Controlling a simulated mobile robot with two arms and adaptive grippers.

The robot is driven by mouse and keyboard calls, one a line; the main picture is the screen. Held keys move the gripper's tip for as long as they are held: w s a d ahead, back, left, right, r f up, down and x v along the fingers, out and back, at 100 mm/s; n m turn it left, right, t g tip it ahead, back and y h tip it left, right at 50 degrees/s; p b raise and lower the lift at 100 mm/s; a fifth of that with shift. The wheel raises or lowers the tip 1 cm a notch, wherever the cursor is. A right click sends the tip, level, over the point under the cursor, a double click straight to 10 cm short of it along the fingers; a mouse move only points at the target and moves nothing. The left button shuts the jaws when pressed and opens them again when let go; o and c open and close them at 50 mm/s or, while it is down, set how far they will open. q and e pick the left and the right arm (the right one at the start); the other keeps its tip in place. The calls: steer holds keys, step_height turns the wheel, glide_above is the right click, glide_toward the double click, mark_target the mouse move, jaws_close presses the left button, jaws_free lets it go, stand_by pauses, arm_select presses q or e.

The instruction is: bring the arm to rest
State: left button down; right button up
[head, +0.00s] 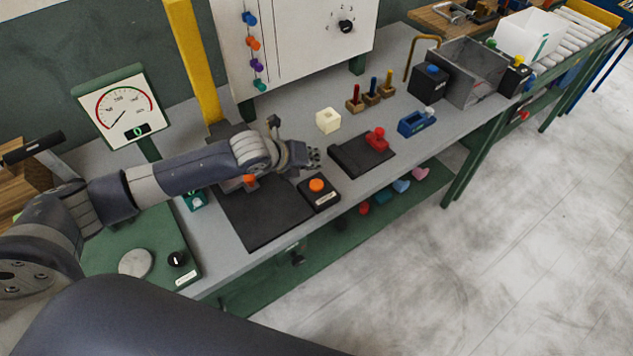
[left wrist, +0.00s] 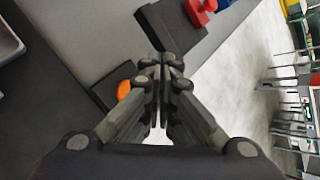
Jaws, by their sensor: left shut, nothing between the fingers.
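My left arm reaches in from the left over the bench in the head view. My left gripper (head: 311,156) is shut and empty, in the air above the bench near a black box with an orange button (head: 317,186). In the left wrist view the fingers (left wrist: 160,72) meet, with nothing between them. The orange button also shows there (left wrist: 124,90), just left of the fingers. My right gripper is in neither view.
A black plate with a red part (head: 375,139), a cream foam block (head: 328,120) and a blue part (head: 416,122) lie to the right on the grey bench. A dial gauge (head: 118,105) and yellow post (head: 194,60) stand behind my arm. The floor (head: 520,220) at right is clear.

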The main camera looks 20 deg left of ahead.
arm_select(q)
steer(key=shift+d, duration=0.1)
stand_by(0.4)
steer(key=s+d+f+n+g, duration=0.1)
steer(key=s+d+f+n, duration=0.1)
steer(key=s+d+n, duration=0.95)
steer(key=s+a+f+n+g+y, duration=0.1)
steer(key=s+a+n+g+y, duration=0.1)
steer(key=s+a+n, duration=0.7)
steer(key=s+a+f+n+g+y, duration=0.1)
steer(key=s+a+n+g+y, duration=0.1)
steer(key=s+a+n, duration=0.7)
steer(key=s+d+f+b, duration=0.2)
steer(key=f, duration=1.3)
steer(key=s+d+f+b, duration=0.2)
steer(key=f+b, duration=0.1)
steer(key=f, duration=1.2)
steer(key=s+a+f+g+b, duration=0.2)
steer(key=s+a+f+b, duration=0.1)
steer(key=s+f, duration=1.4)
step_height(320, 180, down, 4)
steer(key=shift+s+f+b, duration=0.2)
steer(key=shift+s+b, duration=0.05)
steer(key=shift+b, duration=0.2)
